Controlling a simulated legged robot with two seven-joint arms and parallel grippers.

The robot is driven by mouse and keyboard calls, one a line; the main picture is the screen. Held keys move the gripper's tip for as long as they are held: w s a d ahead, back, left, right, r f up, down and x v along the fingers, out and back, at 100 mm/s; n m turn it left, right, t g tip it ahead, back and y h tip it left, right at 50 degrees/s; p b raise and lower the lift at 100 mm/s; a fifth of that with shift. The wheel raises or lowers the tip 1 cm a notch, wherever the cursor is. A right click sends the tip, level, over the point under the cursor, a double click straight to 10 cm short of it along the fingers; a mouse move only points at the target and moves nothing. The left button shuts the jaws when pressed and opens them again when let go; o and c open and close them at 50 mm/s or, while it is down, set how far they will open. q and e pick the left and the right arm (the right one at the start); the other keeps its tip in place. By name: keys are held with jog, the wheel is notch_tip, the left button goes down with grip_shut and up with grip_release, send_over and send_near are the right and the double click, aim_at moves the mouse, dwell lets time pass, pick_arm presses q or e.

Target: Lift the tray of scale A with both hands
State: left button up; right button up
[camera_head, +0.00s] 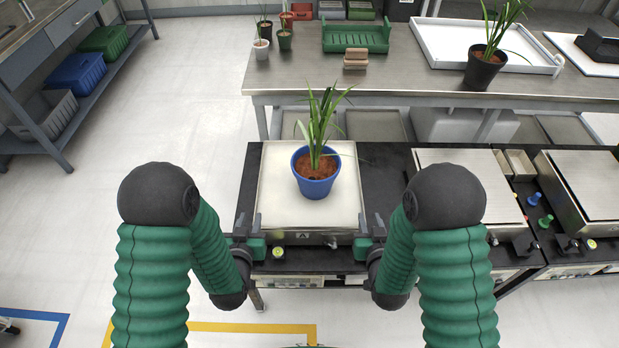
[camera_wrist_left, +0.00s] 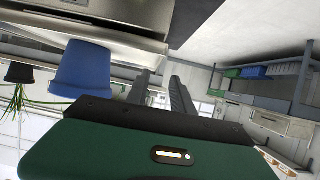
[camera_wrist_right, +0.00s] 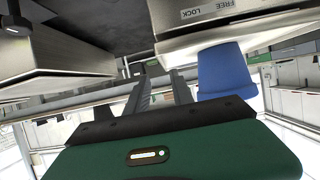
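Scale A (camera_head: 304,237) stands on the black bench in the head view, with a pale square tray (camera_head: 280,210) on top. A blue pot (camera_head: 317,188) with a green plant stands upright on the tray; it also shows in the left wrist view (camera_wrist_left: 82,70) and the right wrist view (camera_wrist_right: 226,70). My left gripper (camera_head: 248,222) is open at the tray's front left corner. My right gripper (camera_head: 371,222) is open at the front right corner. Both pairs of fingers point forward with nothing seen between them. I cannot tell whether the inner fingers touch the tray.
Two more scales (camera_head: 465,180) (camera_head: 590,185) stand to the right on the black bench (camera_head: 385,165). A steel table (camera_head: 400,75) behind holds a dark potted plant (camera_head: 482,70), a green crate (camera_head: 356,38) and a white tray (camera_head: 440,50).

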pick_arm(q)
jog(key=shift+s+r+t, duration=0.35)
jog(key=shift+r+t, duration=0.3)
jog(key=shift+t, duration=0.05)
pick_arm(e)
jog(key=shift+s+a+r+t, duration=0.15)
jog(key=shift+s+r+t, duration=0.2)
jog(key=shift+r+t, duration=0.35)
jog(key=shift+f, duration=0.1)
